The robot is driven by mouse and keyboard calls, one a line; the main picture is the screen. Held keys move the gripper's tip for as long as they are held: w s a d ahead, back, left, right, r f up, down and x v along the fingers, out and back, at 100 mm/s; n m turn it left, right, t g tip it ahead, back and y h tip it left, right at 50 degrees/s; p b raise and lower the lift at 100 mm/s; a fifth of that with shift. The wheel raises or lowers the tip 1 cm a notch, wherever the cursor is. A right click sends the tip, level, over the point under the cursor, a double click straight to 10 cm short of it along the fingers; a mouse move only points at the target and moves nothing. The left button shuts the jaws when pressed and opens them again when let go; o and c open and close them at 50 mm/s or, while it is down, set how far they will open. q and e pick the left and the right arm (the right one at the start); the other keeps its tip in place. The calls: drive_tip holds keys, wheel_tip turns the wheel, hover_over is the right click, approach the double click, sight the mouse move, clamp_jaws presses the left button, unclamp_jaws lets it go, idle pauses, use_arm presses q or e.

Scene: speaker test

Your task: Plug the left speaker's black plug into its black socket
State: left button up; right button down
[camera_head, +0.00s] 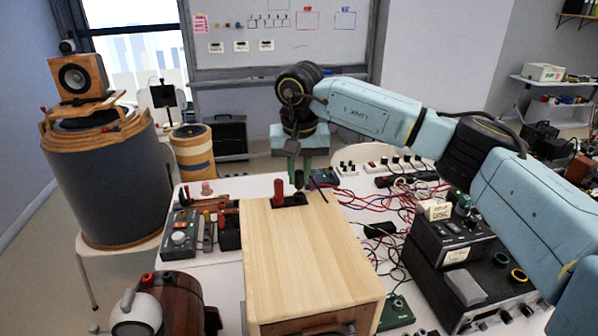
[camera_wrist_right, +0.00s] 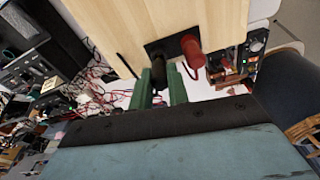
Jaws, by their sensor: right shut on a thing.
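The left speaker is a pale wooden box (camera_head: 300,255) on the white table, with a black terminal plate (camera_head: 287,201) at its far end. A red plug (camera_head: 279,190) stands in the plate; it also shows in the wrist view (camera_wrist_right: 192,48). My right gripper (camera_head: 299,176) is over the black side of the plate, its green fingers shut on the black plug (camera_wrist_right: 158,70). The fingers and plug largely hide the black socket, so I cannot tell whether the plug's tip is in it. My left gripper is not in view.
A black amplifier (camera_head: 450,245) stands right of the speaker, with red and black cables (camera_head: 385,205) tangled behind it. A device with knobs (camera_head: 180,235) lies to the left. A large round grey drum (camera_head: 105,185) with a small speaker (camera_head: 78,77) stands further left.

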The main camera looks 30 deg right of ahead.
drive_tip(key=shift+f+b, duration=0.45)
drive_tip(key=shift+f, duration=0.45)
drive_tip(key=c, duration=1.3)
unclamp_jaws()
drive_tip(key=shift+r, duration=0.1)
drive_tip(key=shift+r+p, duration=2.85)
drive_tip(key=shift+r, duration=0.95)
drive_tip(key=shift+f, duration=0.15)
